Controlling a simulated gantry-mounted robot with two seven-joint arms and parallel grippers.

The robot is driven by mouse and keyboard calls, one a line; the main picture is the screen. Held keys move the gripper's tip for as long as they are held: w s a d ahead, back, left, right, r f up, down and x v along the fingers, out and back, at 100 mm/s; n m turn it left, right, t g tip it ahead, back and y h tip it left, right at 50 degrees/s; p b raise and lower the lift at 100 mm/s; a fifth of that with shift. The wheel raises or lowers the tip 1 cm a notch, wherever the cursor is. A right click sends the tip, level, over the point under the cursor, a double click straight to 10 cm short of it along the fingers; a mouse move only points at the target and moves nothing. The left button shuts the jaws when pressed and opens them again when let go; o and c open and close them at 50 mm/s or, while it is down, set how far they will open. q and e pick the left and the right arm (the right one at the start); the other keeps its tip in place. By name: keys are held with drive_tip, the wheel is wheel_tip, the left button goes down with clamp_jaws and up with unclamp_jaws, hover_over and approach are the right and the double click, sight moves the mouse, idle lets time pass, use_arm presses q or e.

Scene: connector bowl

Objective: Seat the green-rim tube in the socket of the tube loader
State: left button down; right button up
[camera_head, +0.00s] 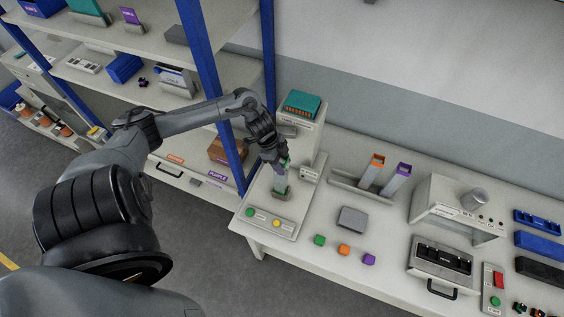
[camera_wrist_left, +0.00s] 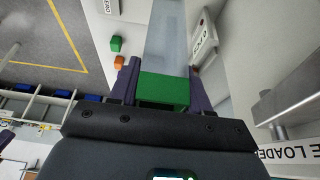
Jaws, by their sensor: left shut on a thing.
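My left gripper (camera_head: 283,162) is shut on the green-rim tube (camera_head: 279,184) at its rim, above the base of the tube loader (camera_head: 266,228). In the left wrist view the green rim (camera_wrist_left: 163,91) is between the two fingers and the tube's body (camera_wrist_left: 172,35) runs away from the gripper. The loader's lettering (camera_wrist_left: 295,153) shows at the right there. My right gripper is not in view.
A rack (camera_head: 362,192) with an orange-rim tube (camera_head: 373,170) and a purple-rim tube (camera_head: 396,180) stands right of the loader. Green, orange and purple cubes (camera_head: 344,249) lie in front. A blue shelf post (camera_head: 268,60) stands close to my left arm.

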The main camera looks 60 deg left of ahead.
use_arm(q)
drive_tip(key=shift+f+b, duration=0.4)
drive_tip(key=shift+f, duration=0.25)
drive_tip(key=shift+f+b, duration=0.8)
drive_tip(key=shift+f, duration=0.45)
drive_tip(key=shift+c, duration=2.2)
unclamp_jaws()
wheel_tip(320, 180, up, 10)
hover_over(287, 177)
drive_tip(key=s+a, duration=0.4)
drive_tip(key=shift+a, duration=0.2)
drive_tip(key=shift+r, duration=0.1)
